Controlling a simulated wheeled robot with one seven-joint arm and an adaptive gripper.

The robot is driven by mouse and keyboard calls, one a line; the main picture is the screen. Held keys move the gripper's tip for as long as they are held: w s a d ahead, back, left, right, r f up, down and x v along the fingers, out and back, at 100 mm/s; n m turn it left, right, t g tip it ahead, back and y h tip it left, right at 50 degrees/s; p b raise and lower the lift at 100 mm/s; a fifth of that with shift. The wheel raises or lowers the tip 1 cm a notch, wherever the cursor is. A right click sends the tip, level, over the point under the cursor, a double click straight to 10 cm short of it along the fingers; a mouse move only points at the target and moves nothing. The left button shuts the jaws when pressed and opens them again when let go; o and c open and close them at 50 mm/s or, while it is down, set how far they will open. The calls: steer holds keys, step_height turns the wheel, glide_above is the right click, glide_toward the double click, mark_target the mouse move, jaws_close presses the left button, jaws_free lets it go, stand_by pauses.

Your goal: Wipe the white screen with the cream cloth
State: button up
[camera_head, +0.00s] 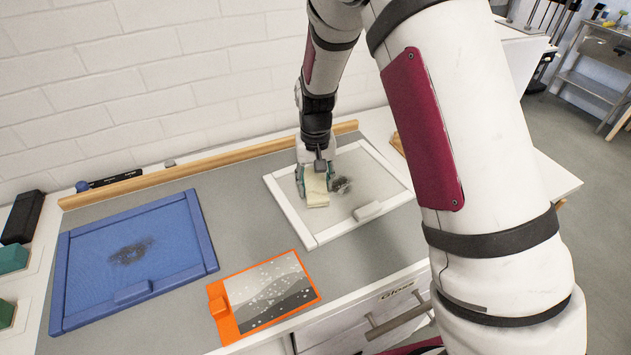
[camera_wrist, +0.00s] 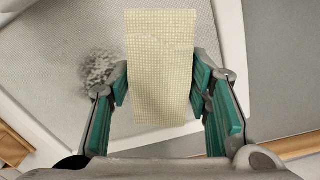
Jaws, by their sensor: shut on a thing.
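The white screen (camera_head: 345,213) lies flat on the grey mat, with a white frame and a white handle block near its front edge. The cream cloth (camera_head: 317,188) is held in my gripper (camera_head: 316,182), over the left part of the screen. In the wrist view the cloth (camera_wrist: 161,60) stands between the two green-padded fingers of my gripper (camera_wrist: 161,95). A dark grey smudge (camera_head: 341,185) is on the screen just right of the cloth; it also shows in the wrist view (camera_wrist: 99,69), left of the cloth. I cannot tell whether the cloth touches the screen.
A blue framed screen (camera_head: 185,245) with a dark smudge lies at the left. An orange-edged picture panel (camera_head: 229,328) lies at the front middle. A wooden rail (camera_head: 230,159) runs along the back. Grey mat between the panels is clear.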

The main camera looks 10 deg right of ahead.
mark_target(348, 182)
steer(key=shift+f, duration=0.95)
stand_by(1.1)
steer(key=shift+w+d+b, duration=0.25)
steer(key=shift+d, duration=0.55)
steer(key=shift+w+d+b, duration=0.25)
steer(key=shift+d+b, duration=0.05)
steer(key=shift+d, duration=0.5)
steer(key=shift+w+d+b, duration=0.25)
steer(key=shift+d, duration=0.55)
steer(key=shift+d, duration=0.1)
steer(key=shift+w+d+b, duration=0.2)
steer(key=shift+w+d, duration=0.05)
steer(key=shift+d, duration=0.55)
steer(key=shift+w+d+b, duration=0.25)
steer(key=shift+d, duration=0.55)
steer(key=shift+w+d+b, duration=0.2)
steer(key=shift+w+d, duration=0.05)
steer(key=shift+d, duration=0.55)
steer(key=shift+w+d+b, duration=0.25)
steer(key=shift+d, duration=0.55)
steer(key=shift+w+d+b, duration=0.25)
steer(key=shift+d, duration=0.6)
steer(key=shift+w+d+b, duration=0.25)
steer(key=shift+d, duration=0.55)
